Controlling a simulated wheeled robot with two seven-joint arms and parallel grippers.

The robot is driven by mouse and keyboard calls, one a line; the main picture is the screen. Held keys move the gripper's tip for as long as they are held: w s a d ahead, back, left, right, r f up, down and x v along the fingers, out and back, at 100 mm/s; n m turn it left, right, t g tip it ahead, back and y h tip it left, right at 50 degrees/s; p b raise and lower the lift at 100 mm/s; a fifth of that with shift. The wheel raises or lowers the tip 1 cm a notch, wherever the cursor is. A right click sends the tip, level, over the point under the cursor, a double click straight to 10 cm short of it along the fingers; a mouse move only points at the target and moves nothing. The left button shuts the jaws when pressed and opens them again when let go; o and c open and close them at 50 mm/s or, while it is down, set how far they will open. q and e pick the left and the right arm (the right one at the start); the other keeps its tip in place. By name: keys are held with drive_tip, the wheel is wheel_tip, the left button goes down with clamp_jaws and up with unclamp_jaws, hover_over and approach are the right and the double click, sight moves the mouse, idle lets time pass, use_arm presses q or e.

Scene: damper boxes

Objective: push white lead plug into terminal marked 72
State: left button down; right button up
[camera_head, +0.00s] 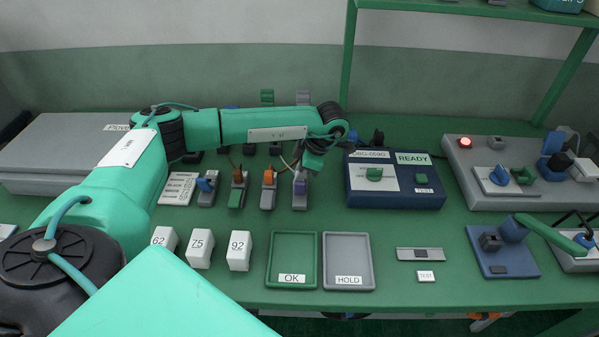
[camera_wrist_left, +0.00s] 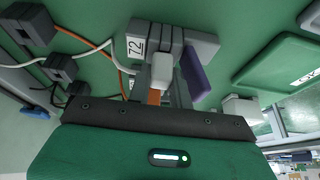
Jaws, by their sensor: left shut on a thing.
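The terminal marked 72 (camera_wrist_left: 190,38) is a grey block with a white number label and a purple lever (camera_wrist_left: 197,74), seen in the left wrist view. In the head view its purple lever (camera_head: 300,186) shows below my left gripper (camera_head: 312,160). My left gripper (camera_wrist_left: 163,88) is shut on the white lead plug (camera_wrist_left: 162,68), right at the terminal's face. I cannot tell how deep the plug sits. A white lead (camera_wrist_left: 112,48) curves in from the left. My right gripper is not in view.
The OK tray (camera_head: 292,284) and HOLD tray (camera_head: 348,284) lie in front. A blue READY box (camera_head: 395,200) stands to the right.

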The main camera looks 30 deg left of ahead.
use_arm(q)
drive_tip(key=shift+s+a+f, duration=0.1)
drive_tip(key=shift+f, duration=0.35)
